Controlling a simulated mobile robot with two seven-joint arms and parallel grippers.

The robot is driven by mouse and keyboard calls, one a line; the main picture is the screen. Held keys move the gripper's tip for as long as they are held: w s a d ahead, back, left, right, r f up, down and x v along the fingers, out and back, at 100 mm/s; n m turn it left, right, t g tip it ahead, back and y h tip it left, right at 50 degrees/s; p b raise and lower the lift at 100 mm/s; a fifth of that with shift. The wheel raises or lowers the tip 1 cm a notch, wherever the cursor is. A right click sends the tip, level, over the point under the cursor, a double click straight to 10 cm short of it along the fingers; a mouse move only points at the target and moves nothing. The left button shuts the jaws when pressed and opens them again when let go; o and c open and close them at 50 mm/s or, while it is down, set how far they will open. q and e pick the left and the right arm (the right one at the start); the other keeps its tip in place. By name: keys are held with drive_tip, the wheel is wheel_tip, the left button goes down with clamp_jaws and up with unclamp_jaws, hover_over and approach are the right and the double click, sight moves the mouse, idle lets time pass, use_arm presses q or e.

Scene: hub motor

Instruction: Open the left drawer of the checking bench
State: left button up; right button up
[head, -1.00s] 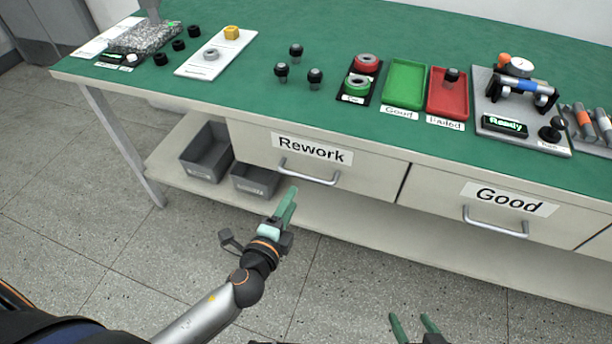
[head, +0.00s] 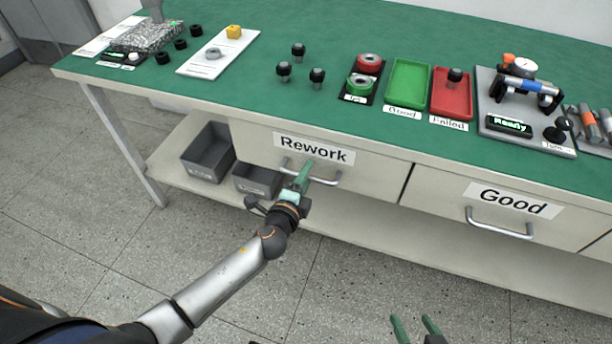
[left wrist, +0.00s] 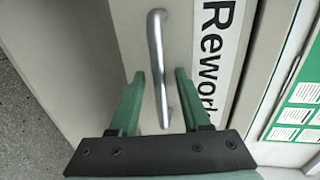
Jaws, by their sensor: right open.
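The left drawer (head: 350,178) of the checking bench is labelled "Rework" and looks shut. Its silver bar handle (head: 322,181) also shows in the left wrist view (left wrist: 156,60). My left gripper (head: 303,176) is at the handle. In the left wrist view its two green fingers (left wrist: 158,95) are apart, one on each side of the bar, with gaps visible. My right gripper (head: 414,328) is open and empty at the bottom of the head view, well below the bench front.
The right drawer (head: 470,215), labelled "Good", looks shut. Grey bins (head: 208,152) stand on the lower shelf (head: 400,232). The green bench top (head: 280,120) holds trays, black-capped parts and a gauge fixture. The floor in front is clear.

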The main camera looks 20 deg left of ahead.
use_arm(q)
clamp_jaws()
idle(1.3)
